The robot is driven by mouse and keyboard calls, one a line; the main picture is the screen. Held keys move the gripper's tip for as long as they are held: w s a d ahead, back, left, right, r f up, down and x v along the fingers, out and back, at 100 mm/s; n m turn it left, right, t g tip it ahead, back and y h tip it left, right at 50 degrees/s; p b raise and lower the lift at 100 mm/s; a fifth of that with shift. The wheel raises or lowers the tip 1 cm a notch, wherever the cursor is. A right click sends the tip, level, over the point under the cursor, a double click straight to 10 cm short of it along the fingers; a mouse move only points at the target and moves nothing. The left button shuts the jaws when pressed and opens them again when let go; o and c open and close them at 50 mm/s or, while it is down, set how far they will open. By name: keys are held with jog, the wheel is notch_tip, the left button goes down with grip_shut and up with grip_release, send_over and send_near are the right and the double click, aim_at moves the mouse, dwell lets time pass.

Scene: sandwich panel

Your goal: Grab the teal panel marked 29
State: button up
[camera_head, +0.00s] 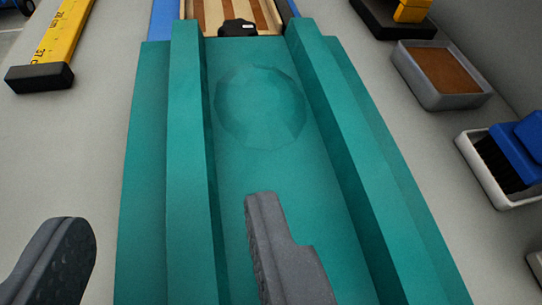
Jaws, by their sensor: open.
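The teal panel (235,175) runs lengthwise through the middle of the view, from the bottom edge towards the top. It has two raised ribs and a shallow round boss between them. I see no number 29 on the part that shows. My gripper (165,215) is open and empty. Its right finger is over the channel between the ribs, and its left finger is over the grey surface left of the panel. The left rib lies between the fingers in the picture. I cannot tell whether either finger touches the panel. The panel's near end is out of view.
A yellow bar with a black end (55,45) lies at the upper left. A striped wooden piece with a black block (238,28) sits beyond the panel. On the right are a grey tray with brown filling (445,100) and a white tray with a blue-backed brush (475,165).

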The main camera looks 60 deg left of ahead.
aim_at(187, 171)
jog(key=shift+x, duration=2.25)
jog(key=shift+w, duration=0.2)
grip_shut()
